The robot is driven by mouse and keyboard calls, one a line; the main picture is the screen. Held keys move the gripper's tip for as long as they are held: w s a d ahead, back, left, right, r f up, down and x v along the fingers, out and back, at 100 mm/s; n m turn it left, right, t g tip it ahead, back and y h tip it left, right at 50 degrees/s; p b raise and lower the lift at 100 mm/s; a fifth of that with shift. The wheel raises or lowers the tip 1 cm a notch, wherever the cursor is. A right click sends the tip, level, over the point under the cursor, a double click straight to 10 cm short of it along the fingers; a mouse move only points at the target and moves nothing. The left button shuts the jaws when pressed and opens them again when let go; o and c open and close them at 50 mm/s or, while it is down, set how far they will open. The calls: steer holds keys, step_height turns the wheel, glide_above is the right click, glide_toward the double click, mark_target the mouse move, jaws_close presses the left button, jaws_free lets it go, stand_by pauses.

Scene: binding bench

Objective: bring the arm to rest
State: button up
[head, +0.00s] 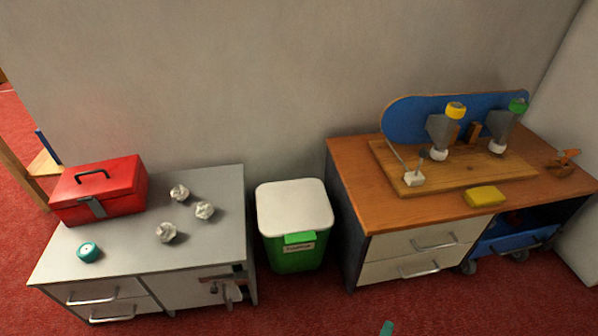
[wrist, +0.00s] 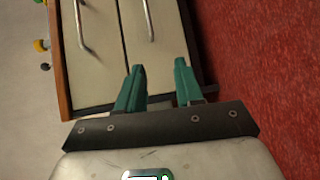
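My gripper (wrist: 160,72) shows in the wrist view with its two teal fingers apart and nothing between them. Past the fingers are the pale drawer fronts (wrist: 104,55) of the wooden-topped bench and the red carpet. In the head view only a teal finger tip (head: 386,329) shows at the bottom edge, in front of that bench (head: 345,190). The rest of my arm is out of the head view.
A grey cabinet (head: 130,255) at the left bears a red toolbox (head: 98,190), a teal roll (head: 88,252) and several crumpled balls. A white-lidded green bin (head: 295,208) stands between cabinet and bench. A blue cart (head: 515,238) sits under the bench. Red carpet is open in front.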

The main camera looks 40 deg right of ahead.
steer(key=w+a+r+t+y, duration=0.2)
steer(key=w+a+t+y, duration=0.25)
steer(key=w, duration=0.45)
steer(key=w+a+r+t+y, duration=0.1)
steer(key=w+a+t+y, duration=0.35)
steer(key=w, duration=0.35)
steer(key=w+a+r+n+g+y, duration=0.2)
steer(key=a+r+y, duration=0.5)
steer(key=a+y, duration=0.25)
steer(key=s+d+r+m+g+h, duration=0.1)
steer(key=s+d+r+m+g, duration=0.15)
steer(key=s+r, duration=0.35)
steer(key=s+d+r+m+g+h+p, duration=0.1)
steer(key=s+r+m+g, duration=0.1)
steer(key=s+r+g, duration=0.35)
steer(key=s+d+r+m+g+h, duration=0.15)
steer(key=s+r, duration=0.25)
steer(key=s, duration=0.4)
step_height(320, 180, up, 33)
steer(key=p, duration=3.3)
steer(key=shift+a+m+g, duration=0.2)
steer(key=shift+m+g, duration=0.1)
steer(key=shift+g, duration=0.15)
steer(key=shift+f, duration=0.1)
